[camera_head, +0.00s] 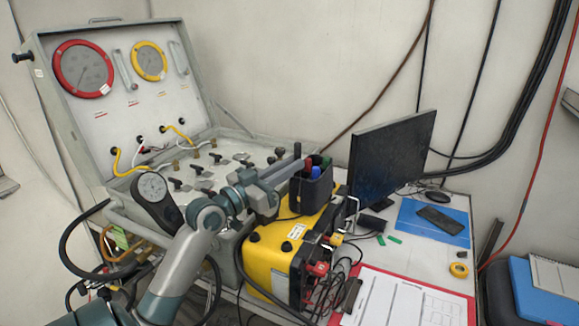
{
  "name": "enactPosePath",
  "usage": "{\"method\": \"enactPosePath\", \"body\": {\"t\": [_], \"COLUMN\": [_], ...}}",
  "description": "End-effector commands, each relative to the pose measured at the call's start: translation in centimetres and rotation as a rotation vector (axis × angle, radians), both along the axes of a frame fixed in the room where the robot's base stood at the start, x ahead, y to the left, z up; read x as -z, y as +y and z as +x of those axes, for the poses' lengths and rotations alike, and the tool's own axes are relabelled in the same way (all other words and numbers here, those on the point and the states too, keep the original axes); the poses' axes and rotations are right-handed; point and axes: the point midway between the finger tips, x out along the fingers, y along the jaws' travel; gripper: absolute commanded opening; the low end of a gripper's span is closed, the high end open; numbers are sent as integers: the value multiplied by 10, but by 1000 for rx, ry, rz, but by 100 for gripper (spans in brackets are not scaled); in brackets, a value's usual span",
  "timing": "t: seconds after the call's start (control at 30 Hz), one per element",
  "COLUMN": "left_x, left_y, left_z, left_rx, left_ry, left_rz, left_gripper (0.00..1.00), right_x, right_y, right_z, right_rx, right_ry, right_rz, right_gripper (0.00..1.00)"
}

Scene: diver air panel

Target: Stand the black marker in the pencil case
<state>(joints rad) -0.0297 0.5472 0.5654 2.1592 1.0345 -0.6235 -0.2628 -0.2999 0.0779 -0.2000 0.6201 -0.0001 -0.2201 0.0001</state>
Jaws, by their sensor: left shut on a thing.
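The black pencil case (313,196) stands on top of the yellow case, with red, blue and green markers (316,172) upright in it. My left gripper (292,168) reaches in from the left at the case's upper left rim. It is shut on the black marker (297,150), whose upper end stands roughly upright above the fingers. The marker's lower part is hidden by the fingers and the case, so I cannot tell how far it is inside. My right gripper is out of view.
The open air panel (120,75) with gauges stands behind my left arm. The yellow case (270,255) has cables at its right side. A monitor (390,160), a blue mat (425,230), yellow tape (459,270) and a red clipboard (468,310) are on the table at right.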

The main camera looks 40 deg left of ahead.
Motion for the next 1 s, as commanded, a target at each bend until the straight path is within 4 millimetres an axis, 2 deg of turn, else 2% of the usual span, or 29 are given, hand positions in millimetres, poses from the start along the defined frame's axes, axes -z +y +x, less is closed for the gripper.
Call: {"method": "enactPosePath", "body": {"t": [1.0], "left_x": [8], "left_y": [0], "left_z": [0], "left_rx": [0], "left_ry": [0], "left_rz": [0], "left_gripper": [0], "right_x": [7], "right_y": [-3], "right_z": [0], "right_rx": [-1], "right_ry": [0], "right_rz": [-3], "right_gripper": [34]}}
